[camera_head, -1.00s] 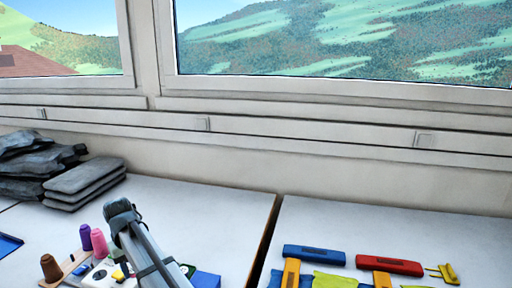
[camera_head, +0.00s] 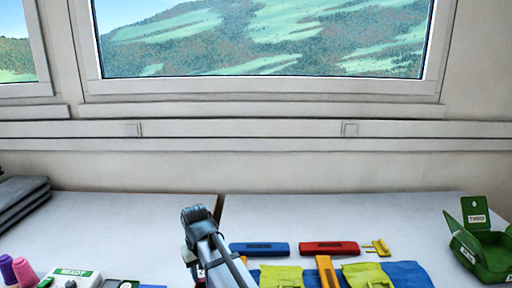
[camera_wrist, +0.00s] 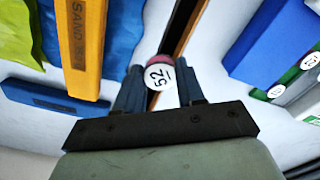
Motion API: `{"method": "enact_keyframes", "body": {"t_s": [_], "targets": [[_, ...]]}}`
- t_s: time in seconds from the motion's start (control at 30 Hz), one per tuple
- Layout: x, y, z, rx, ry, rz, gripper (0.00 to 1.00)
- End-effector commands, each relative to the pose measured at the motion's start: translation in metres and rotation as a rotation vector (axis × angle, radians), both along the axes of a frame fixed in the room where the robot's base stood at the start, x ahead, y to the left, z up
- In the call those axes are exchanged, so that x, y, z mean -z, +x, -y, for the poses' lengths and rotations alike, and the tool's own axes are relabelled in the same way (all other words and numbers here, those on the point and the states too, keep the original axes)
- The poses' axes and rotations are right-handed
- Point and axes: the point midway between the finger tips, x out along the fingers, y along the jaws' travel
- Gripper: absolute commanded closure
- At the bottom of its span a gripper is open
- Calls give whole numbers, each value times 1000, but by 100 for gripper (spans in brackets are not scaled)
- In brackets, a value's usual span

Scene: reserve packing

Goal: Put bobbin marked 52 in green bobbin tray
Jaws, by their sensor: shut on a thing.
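My gripper (camera_wrist: 158,88) is shut on the bobbin marked 52 (camera_wrist: 158,75), a small reel with a white round label and a pinkish-red edge. The bobbin sits between the fingertips, above the pale table near the dark gap.
A blue bar (camera_head: 260,248), a red bar (camera_head: 329,247) and yellow and blue cloths lie on the right table. An open green box (camera_head: 490,254) labelled THIRD stands far right. Purple and pink cones (camera_head: 25,270) and a READY box (camera_head: 75,276) are at left. Table behind is clear.

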Motion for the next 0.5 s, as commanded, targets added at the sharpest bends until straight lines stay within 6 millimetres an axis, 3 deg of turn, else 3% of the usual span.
{"method": "enact_keyframes", "body": {"t_s": [0.03, 0.1, 0.5], "targets": [[2, 2, 20, 28, 0, -1, 95], [3, 7, 41, 61, 0, -1, 95], [8, 30, 160, 248, -1, -4, 95]]}}
